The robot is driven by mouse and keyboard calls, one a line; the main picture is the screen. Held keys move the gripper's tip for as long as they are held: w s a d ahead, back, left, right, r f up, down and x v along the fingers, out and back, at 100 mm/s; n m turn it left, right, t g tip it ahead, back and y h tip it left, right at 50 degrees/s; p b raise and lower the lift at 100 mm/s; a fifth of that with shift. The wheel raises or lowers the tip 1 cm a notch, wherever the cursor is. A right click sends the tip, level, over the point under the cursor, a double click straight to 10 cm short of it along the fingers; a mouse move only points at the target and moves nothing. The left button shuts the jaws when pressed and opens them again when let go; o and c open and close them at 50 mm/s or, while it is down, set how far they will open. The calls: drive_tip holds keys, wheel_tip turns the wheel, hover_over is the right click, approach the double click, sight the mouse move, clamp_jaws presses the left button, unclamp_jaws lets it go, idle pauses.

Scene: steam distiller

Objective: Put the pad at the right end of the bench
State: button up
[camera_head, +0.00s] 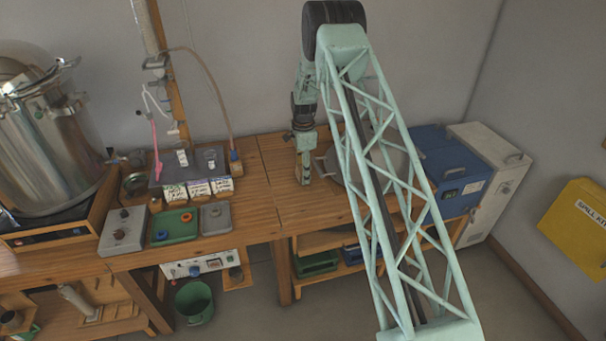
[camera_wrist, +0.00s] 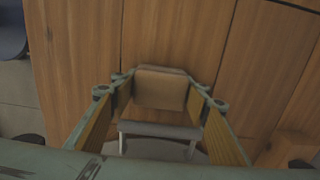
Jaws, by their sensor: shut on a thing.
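My gripper (camera_wrist: 160,90) is shut on a small brown pad (camera_wrist: 160,87), held between its two fingertips over the wooden bench (camera_wrist: 85,35). In the head view my gripper (camera_head: 304,180) points down over the right part of the bench (camera_head: 285,192), at the end of my lattice arm. I cannot make out the pad in the head view. The wrist view does not show clearly whether the pad touches the bench.
A grey round object (camera_head: 372,158) with a handle (camera_wrist: 160,131) is close beside my gripper, partly behind my arm. A blue box (camera_head: 455,180) and a white cabinet (camera_head: 492,170) stand at the right. Bare bench lies left of my gripper, before the labelled packets (camera_head: 199,189).

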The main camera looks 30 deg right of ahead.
drive_tip(key=shift+f, duration=0.15)
drive_tip(key=o, duration=0.9)
drive_tip(key=shift+c, duration=0.2)
drive_tip(key=shift+r, duration=0.25)
drive_tip(key=shift+r+p, duration=0.35)
drive_tip(key=shift+r, duration=5.6)
drive_tip(key=shift+r, duration=0.1)
